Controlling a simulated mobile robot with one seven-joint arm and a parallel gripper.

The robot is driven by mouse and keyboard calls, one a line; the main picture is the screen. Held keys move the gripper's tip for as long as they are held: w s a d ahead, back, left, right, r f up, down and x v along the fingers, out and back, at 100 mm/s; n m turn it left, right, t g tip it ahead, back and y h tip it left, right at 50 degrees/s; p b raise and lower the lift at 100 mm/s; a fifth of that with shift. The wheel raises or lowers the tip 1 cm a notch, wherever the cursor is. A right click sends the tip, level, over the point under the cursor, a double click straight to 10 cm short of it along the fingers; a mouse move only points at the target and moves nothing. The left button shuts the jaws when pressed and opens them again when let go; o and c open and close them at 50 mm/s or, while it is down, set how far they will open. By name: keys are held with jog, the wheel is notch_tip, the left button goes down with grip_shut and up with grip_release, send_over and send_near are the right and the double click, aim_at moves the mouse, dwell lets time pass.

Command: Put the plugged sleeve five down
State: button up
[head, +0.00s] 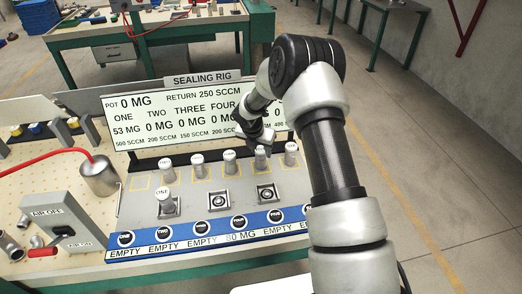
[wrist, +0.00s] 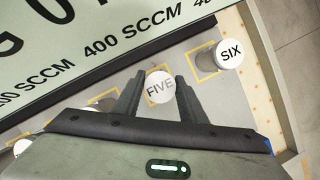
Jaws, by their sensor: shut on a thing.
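The white sleeve marked FIVE (wrist: 160,87) stands between the two fingers of my gripper (wrist: 158,92), which is shut on it. In the head view sleeve five (head: 261,158) is in the back row, below my gripper (head: 259,146). It is over its yellow-outlined square on the rig deck; I cannot tell whether its base touches the deck. Any plug inside it is hidden. Sleeve six (wrist: 229,53) stands in its own yellow square to the right, apart from my fingers.
Sleeves two (head: 168,171), three (head: 198,166) and four (head: 229,163) stand to the left in the row. Sleeve one (head: 163,196) stands on a front socket. The display board (head: 190,113) rises close behind. A metal cylinder (head: 99,176) with a red hose is at left.

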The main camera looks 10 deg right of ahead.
jog(key=shift+f, duration=0.2)
jog(key=o, duration=1.4)
jog(key=shift+c, duration=0.2)
jog(key=shift+r, duration=0.15)
